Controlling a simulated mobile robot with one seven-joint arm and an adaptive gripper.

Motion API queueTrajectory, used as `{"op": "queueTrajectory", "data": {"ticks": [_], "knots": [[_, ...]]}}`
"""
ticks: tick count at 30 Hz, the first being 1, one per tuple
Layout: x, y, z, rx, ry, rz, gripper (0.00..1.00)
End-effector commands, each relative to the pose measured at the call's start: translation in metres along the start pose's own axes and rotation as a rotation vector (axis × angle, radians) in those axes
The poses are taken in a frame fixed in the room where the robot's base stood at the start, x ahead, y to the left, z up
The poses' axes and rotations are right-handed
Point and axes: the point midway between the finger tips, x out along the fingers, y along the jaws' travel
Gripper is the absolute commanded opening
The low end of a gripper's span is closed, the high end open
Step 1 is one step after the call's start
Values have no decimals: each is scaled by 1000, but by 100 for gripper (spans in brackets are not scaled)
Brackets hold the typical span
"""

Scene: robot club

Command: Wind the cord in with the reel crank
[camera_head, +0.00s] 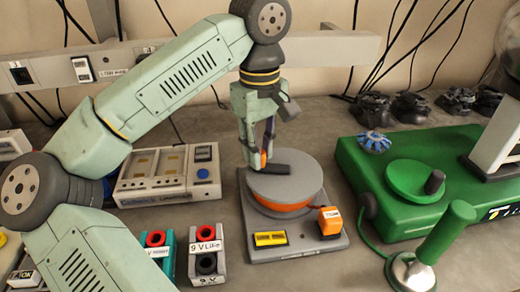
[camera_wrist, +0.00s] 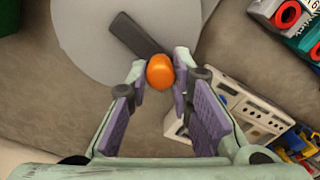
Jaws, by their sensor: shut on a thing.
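The reel (camera_head: 290,182) is a round grey drum top with an orange band below it, on a grey base plate (camera_head: 285,250). A dark crank bar (camera_head: 279,170) lies on its top, and an orange crank knob (camera_head: 264,159) stands at the bar's outer end. My gripper (camera_head: 258,158) points down at the reel's far left edge, shut on the knob. In the wrist view the knob (camera_wrist: 160,72) sits between the fingertips, with the bar (camera_wrist: 138,36) running toward the grey disc's middle. I cannot tell whether the orange band is wound cord.
An orange block (camera_head: 330,220) and a yellow label plate (camera_head: 270,239) sit on the reel's base. A large green machine (camera_head: 360,158) with a knobbed disc stands to the right. A grey control box (camera_head: 168,177) and two battery-like holders (camera_head: 206,254) stand left.

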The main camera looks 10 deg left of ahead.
Motion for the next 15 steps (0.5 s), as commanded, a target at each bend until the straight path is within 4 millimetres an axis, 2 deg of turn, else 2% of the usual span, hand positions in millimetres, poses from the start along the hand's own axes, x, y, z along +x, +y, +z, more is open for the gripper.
{"op": "queueTrajectory", "data": {"ticks": [6, 15], "knots": [[-1, 8, -6, 186, 0, 0, 0], [-1, 16, -11, 371, 1, 0, 0]]}}
